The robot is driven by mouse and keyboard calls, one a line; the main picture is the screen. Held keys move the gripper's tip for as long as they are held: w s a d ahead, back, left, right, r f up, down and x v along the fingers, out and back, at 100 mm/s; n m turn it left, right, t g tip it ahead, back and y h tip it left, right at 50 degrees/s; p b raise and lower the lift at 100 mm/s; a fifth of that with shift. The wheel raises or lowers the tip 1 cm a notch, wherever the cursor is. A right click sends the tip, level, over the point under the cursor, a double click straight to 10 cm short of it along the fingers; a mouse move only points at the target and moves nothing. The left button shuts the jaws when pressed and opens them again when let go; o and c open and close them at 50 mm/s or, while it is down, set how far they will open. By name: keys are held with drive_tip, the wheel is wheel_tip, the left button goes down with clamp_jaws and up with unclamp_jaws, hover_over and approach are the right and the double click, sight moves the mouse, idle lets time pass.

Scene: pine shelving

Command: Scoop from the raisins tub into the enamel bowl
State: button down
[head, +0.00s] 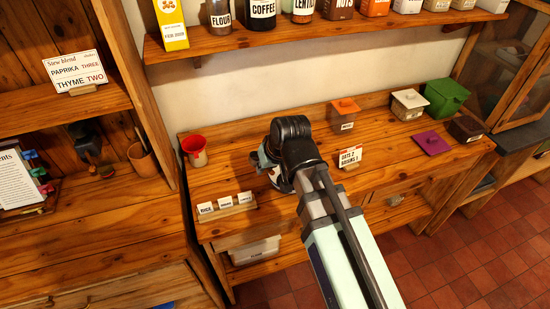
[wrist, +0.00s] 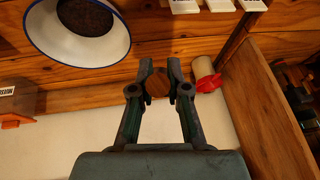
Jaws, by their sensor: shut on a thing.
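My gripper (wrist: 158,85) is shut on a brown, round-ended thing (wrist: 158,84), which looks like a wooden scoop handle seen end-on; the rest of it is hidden. The enamel bowl (wrist: 129,55), white with a blue rim, is beside the gripper at the upper left of the wrist view, with dark grainy contents. In the head view my arm covers most of the bowl and the fingertips. A dark brown tub (head: 467,128) stands at the right of the counter, near a purple lid (head: 433,143) lying flat. Its label is too small to read, so I cannot tell which tub holds raisins.
A tub with an orange lid (head: 345,106), one with a white lid (head: 409,99) and a green one (head: 446,95) stand along the back. A shelf of jars hangs above.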

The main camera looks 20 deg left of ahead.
idle(0.3)
drive_tip(key=s+a+r+t+h+p, duration=0.1)
drive_tip(key=a, duration=0.1)
drive_tip(key=s+a+r+t+h+p, duration=0.1)
drive_tip(key=s+a+r+p, duration=0.1)
drive_tip(key=shift+s+n+h, duration=0.1)
drive_tip(key=shift+n+h, duration=0.2)
drive_tip(key=shift+n, duration=0.1)
drive_tip(key=shift+d, duration=0.1)
